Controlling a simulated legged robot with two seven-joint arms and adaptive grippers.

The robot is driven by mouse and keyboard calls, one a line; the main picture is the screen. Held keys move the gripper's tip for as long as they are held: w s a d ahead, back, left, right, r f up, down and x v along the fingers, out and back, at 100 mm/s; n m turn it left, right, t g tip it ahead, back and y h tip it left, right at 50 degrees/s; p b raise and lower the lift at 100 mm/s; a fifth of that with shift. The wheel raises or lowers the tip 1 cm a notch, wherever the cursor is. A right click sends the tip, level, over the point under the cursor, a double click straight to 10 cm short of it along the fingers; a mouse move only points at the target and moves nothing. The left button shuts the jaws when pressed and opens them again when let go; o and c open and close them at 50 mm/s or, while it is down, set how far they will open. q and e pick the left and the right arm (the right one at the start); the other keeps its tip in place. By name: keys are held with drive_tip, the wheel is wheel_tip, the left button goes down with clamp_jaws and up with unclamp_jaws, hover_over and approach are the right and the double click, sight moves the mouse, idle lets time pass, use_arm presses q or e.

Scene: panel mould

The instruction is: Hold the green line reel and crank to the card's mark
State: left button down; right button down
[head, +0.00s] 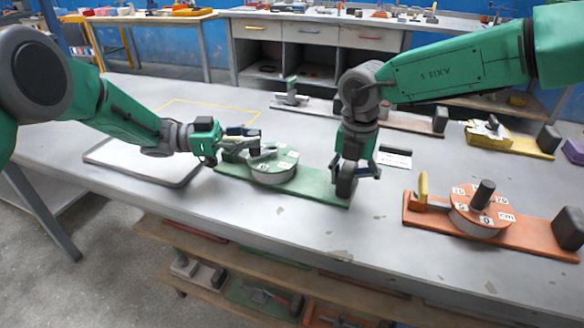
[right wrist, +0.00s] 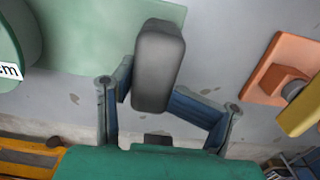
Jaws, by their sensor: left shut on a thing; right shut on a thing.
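The green line reel is a green base board (head: 318,187) with a round drum (head: 273,170) carrying white number labels. My left gripper (head: 258,148) is shut at the drum's upper left, on what looks like the crank knob, mostly hidden by the fingers. My right gripper (head: 352,178) points down at the board's right end. It is shut on the dark grey end block (right wrist: 158,65), which shows between its blue fingers in the right wrist view. A white card (head: 395,160) stands behind the right gripper; its writing is too small to read.
An orange reel (head: 430,216) with a dark knob stands to the right, near the table's front edge. A yellow reel (head: 510,141) and another reel (head: 300,103) stand further back. A grey tray (head: 140,164) lies at the left. Bare table lies in front of the green board.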

use_arm(q)
drive_tip(key=shift+w+f, duration=0.1)
drive_tip(key=shift+w+a+m+g, duration=0.1)
drive_tip(key=shift+w+m+g, duration=0.2)
drive_tip(key=shift+m+g, duration=0.65)
drive_tip(key=shift+w+a+m+g, duration=0.1)
drive_tip(key=shift+w+m+g, duration=0.35)
drive_tip(key=shift+g, duration=0.8)
drive_tip(key=shift+s+m+g+y, duration=0.15)
drive_tip(key=shift+m+g+y, duration=0.15)
drive_tip(key=shift+m+g, duration=0.1)
drive_tip(key=c, duration=1.3)
unclamp_jaws()
drive_tip(key=shift+a, duration=0.1)
drive_tip(key=shift+c, duration=0.2)
